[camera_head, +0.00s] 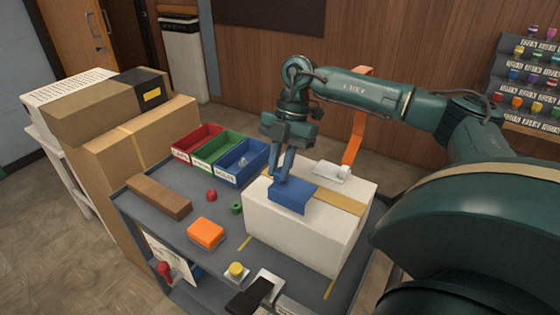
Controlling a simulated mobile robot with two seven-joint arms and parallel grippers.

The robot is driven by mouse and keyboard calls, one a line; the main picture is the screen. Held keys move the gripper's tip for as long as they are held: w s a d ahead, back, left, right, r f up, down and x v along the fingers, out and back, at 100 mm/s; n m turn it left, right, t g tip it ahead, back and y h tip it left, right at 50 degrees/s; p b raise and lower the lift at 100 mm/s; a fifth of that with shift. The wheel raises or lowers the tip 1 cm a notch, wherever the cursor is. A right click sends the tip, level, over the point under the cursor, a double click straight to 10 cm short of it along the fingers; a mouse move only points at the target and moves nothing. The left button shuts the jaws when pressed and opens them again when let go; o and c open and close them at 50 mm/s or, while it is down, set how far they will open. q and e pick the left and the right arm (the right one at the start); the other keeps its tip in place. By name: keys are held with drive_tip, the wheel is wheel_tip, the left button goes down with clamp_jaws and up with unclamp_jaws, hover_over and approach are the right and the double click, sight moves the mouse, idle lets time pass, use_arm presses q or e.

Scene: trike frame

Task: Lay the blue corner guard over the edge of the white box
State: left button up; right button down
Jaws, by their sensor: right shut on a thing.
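The white box (292,233) stands at the right of a grey table, with a tan tape strip (340,199) along its top. The blue corner guard (290,196) is at the box's top, near its left end, with one face hanging down over the front edge. I cannot tell whether it rests fully on the box. My right gripper (281,178) points down from above and is shut on the guard's back left part. My left gripper is not in view.
Red (196,144), green (216,148) and blue (240,163) bins stand behind the box's left. A brown block (159,197), an orange block (206,233) and small red and green pieces lie on the table. An orange-handled tool (355,140) rises behind the box.

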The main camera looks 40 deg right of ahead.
sight(280, 187)
drive_tip(key=shift+f+b, duration=0.3)
drive_tip(key=shift+f, duration=0.55)
wheel_tip(280, 187, down, 2)
drive_tip(key=shift+b, duration=0.45)
drive_tip(key=shift+f+b, duration=0.6)
drive_tip(key=shift+f, duration=0.95)
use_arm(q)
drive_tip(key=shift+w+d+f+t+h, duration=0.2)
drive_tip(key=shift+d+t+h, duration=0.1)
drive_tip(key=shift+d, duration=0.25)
use_arm(e)
drive_tip(key=shift+f, duration=0.1)
drive_tip(key=c, duration=1.3)
unclamp_jaws()
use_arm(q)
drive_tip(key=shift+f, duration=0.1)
use_arm(e)
drive_tip(key=shift+o, duration=0.2)
